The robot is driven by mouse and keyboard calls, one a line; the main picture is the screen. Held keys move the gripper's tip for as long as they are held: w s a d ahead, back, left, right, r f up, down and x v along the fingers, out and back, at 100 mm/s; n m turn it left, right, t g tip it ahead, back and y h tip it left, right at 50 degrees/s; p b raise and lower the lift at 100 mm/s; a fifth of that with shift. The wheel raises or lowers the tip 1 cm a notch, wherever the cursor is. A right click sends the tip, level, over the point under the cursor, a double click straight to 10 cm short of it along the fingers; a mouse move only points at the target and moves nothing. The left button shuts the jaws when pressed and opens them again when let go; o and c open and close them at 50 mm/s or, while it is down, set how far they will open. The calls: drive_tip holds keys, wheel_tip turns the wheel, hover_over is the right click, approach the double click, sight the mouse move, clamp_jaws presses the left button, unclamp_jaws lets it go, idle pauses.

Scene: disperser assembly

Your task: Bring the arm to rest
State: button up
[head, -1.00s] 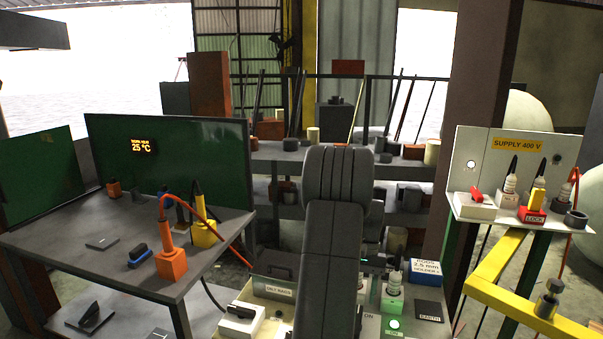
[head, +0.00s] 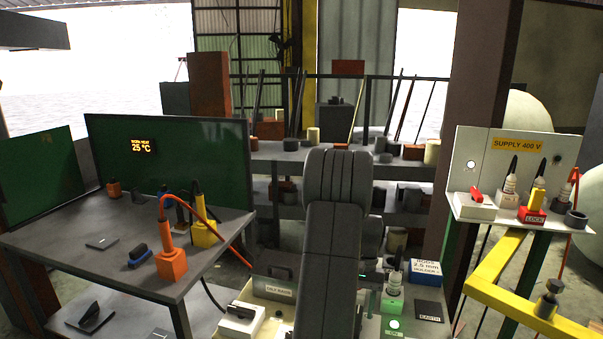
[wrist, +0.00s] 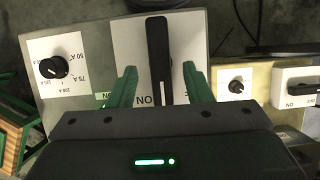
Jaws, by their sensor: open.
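My gripper (wrist: 159,68) shows in the wrist view with its two green fingers apart. A black lever handle (wrist: 158,45) on a pale panel (wrist: 190,28) lies between the fingers in the picture. The frames do not show whether the fingers touch it. A black rotary knob (wrist: 53,67) with ampere marks is left of the fingers, and a smaller knob (wrist: 236,87) is to the right. In the head view my arm stands in the middle, and my gripper is hidden behind it.
A grey bench (head: 75,240) with an orange holder (head: 171,264) and red cable stands at left. A supply stand (head: 484,150) and yellow rail (head: 492,265) stand at right. A box with a green lamp (head: 394,324) is close beside my arm. Shelves (head: 290,158) are behind.

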drive_tip(key=shift+x, duration=1.05)
drive_tip(key=shift+s+a+f+n, duration=0.1)
drive_tip(key=shift+f+n, duration=0.2)
drive_tip(key=shift+f, duration=0.05)
drive_tip(key=n+h+b, duration=0.1)
drive_tip(key=n+b, duration=0.1)
drive_tip(key=n, duration=0.2)
drive_tip(key=shift+a+n+h, duration=0.1)
drive_tip(key=shift+n+h, duration=0.2)
drive_tip(key=shift+h, duration=0.1)
drive_tip(key=shift+r+n+h+b, duration=0.15)
drive_tip(key=shift+n+h+b, duration=0.45)
drive_tip(key=shift+n, duration=0.7)
drive_tip(key=shift+a, duration=0.1)
